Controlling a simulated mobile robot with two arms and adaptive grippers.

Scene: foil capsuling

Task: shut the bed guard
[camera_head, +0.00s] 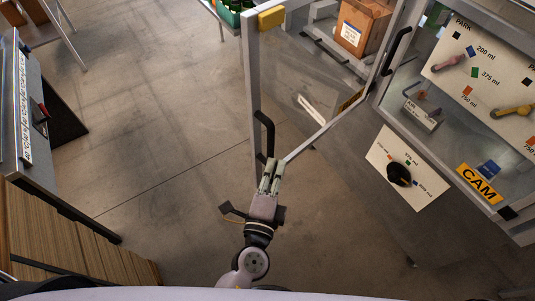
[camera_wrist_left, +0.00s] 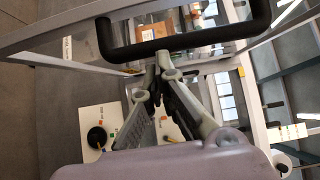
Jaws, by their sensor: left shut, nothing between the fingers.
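The bed guard appears to be the clear panel in a grey metal frame (camera_head: 254,75), standing swung out from the machine in the head view. It has a black bar handle (camera_head: 265,133) near its lower end and a yellow block (camera_head: 271,18) at its top end. My left gripper (camera_head: 272,167) is shut and empty, just below the handle in the picture. In the left wrist view the black handle (camera_wrist_left: 190,43) crosses just beyond my left fingertips (camera_wrist_left: 164,62); I cannot tell whether they touch. My right gripper is not in view.
The machine on the right carries a white panel with coloured levers (camera_head: 490,75), a black knob plate (camera_head: 418,190) and a CAM label (camera_head: 478,184). A cardboard box (camera_head: 362,25) sits behind the guard. A bench (camera_head: 60,235) stands at left. The floor between is clear.

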